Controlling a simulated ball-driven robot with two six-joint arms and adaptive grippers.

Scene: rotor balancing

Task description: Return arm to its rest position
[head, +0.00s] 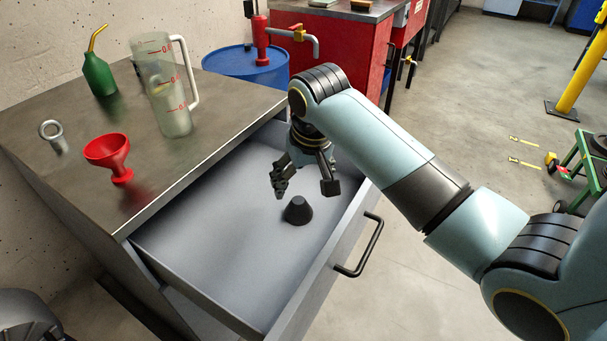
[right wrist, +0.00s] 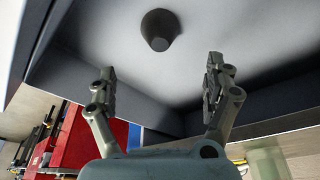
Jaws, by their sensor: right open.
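My right arm reaches in from the right of the head view, bent down over the open drawer (head: 215,265). My right gripper (head: 304,193) is open and empty, its fingers pointing down into the drawer. A small dark tapered plug (head: 298,211) stands on the drawer floor just below the fingers, apart from them. In the right wrist view the plug (right wrist: 160,30) shows beyond the two spread fingertips (right wrist: 158,72), with nothing between them. My left gripper is not seen; only a dark part shows at the lower left edge of the head view.
The drawer handle (head: 362,246) juts out in front. On the cabinet top (head: 150,180) stand a green oil can (head: 99,75), a measuring jug (head: 166,95), a red funnel (head: 108,153) and an eyebolt (head: 54,135). A blue drum (head: 243,70) and red cabinet (head: 335,45) stand behind.

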